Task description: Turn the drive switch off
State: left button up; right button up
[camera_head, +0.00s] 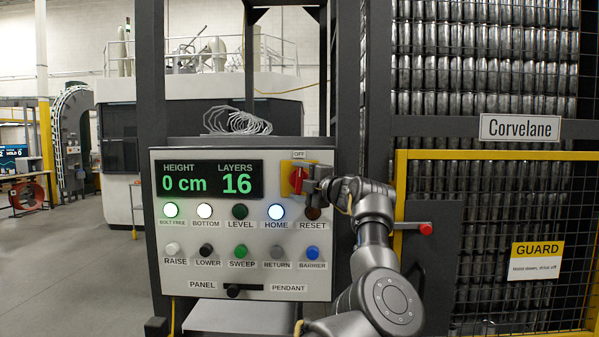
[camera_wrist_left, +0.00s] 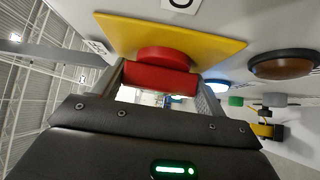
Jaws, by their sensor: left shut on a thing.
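The drive switch (camera_head: 296,180) is a red handle on a yellow plate (camera_head: 286,172) at the upper right of the grey control panel (camera_head: 160,240). A small OFF label (camera_head: 299,154) sits above it. My left gripper (camera_head: 312,184) is at the switch. In the left wrist view the red handle (camera_wrist_left: 160,80) lies between the two fingers of my left gripper (camera_wrist_left: 160,92), which is shut on it, in front of the yellow plate (camera_wrist_left: 120,34). The gripper and wrist partly cover the switch in the head view, so its exact angle is hard to tell. My right gripper is not in view.
The display (camera_head: 209,180) reads 0 cm and 16 layers. The BOLT FREE, BOTTOM and HOME (camera_head: 276,212) lamps glow. The RESET button (camera_head: 312,213) sits just below my gripper. A yellow-framed mesh guard (camera_head: 402,185) with a red knob (camera_head: 426,229) stands to the right.

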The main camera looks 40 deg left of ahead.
pick_arm(q)
jog(key=shift+r+n+h+p, duration=0.15)
jog(key=shift+n+h+p, duration=0.15)
jog(key=shift+h+p, duration=0.1)
dwell(0.3)
jog(key=o, duration=1)
jog(key=shift+f, duration=0.2)
jog(key=shift+d, duration=0.25)
jog(key=shift+s+d+r+b, duration=0.1)
jog(key=shift+s+d+b, duration=0.15)
jog(key=shift+d+b, duration=1.05)
jog(key=shift+s+d+f+b, duration=0.1)
jog(key=shift+s+d+b, duration=0.3)
jog(key=shift+d, duration=1.65)
jog(key=shift+s+d+r+b, duration=0.1)
jog(key=shift+d+b, duration=0.95)
jog(key=shift+d, duration=0.65)
